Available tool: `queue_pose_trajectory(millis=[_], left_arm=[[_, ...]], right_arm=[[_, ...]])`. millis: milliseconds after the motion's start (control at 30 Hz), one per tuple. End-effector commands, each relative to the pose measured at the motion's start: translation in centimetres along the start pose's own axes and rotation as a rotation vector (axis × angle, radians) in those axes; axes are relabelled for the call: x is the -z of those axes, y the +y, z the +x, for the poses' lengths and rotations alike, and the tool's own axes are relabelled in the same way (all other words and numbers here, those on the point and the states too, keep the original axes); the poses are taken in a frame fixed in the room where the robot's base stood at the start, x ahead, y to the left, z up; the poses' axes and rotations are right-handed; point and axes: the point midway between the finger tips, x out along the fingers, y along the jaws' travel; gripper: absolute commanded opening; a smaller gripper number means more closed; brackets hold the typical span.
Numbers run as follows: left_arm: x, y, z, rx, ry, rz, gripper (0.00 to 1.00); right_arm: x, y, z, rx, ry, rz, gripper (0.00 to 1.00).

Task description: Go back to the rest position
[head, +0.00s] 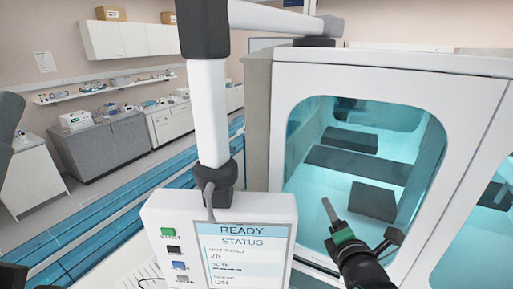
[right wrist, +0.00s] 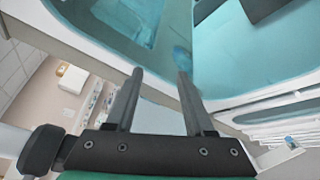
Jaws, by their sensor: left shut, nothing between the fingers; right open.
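My right gripper (head: 328,208) shows in the head view at the lower right, in front of the glass of a white enclosure (head: 400,72). Its fingers look edge-on there. In the right wrist view the two fingers of my right gripper (right wrist: 160,73) stand apart with nothing between them, so it is open and empty. My left gripper's fingers do not show in either view; only dark parts appear at the left edge of the head view.
A status panel (head: 245,235) reading READY, with several buttons, hangs on a white arm (head: 208,110) at the centre. The enclosure has teal-lit windows with dark blocks (head: 372,201) inside. Grey cabinets (head: 100,145) stand far left, with blue floor strips (head: 110,215) before them.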

Motion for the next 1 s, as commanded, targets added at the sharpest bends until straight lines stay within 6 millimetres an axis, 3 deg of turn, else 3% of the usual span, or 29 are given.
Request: queue_pose_trajectory(millis=[33,100,167,300,400,500,700,1000], left_arm=[[0.0,0.0,0.0,0.0,0.0,0.0,0.0],[0.0,0.0,0.0,0.0,0.0,0.0,0.0],[0.0,0.0,0.0,0.0,0.0,0.0,0.0],[0.0,0.0,0.0,0.0,0.0,0.0,0.0],[0.0,0.0,0.0,0.0,0.0,0.0,0.0],[0.0,0.0,0.0,0.0,0.0,0.0,0.0],[0.0,0.0,0.0,0.0,0.0,0.0,0.0],[0.0,0.0,0.0,0.0,0.0,0.0,0.0]], right_arm=[[-2.4,3.7,-1.8,-0.099,-0.044,0.12,0.53],[-5.3,8.3,-4.9,-0.24,-0.081,0.31,0.53],[-7.6,11.9,-8.2,-0.372,-0.089,0.483,0.53],[-12.1,18.7,-17.7,-0.7,0.0,0.922,0.53],[-14.0,21.7,-25.1,-0.921,0.188,1.262,0.53],[-14.6,22.7,-29.5,-1.025,0.41,1.55,0.53],[-14.6,23.0,-30.1,-0.997,0.663,1.894,0.53],[-14.6,22.9,-30.0,-0.986,0.694,1.941,0.53]])
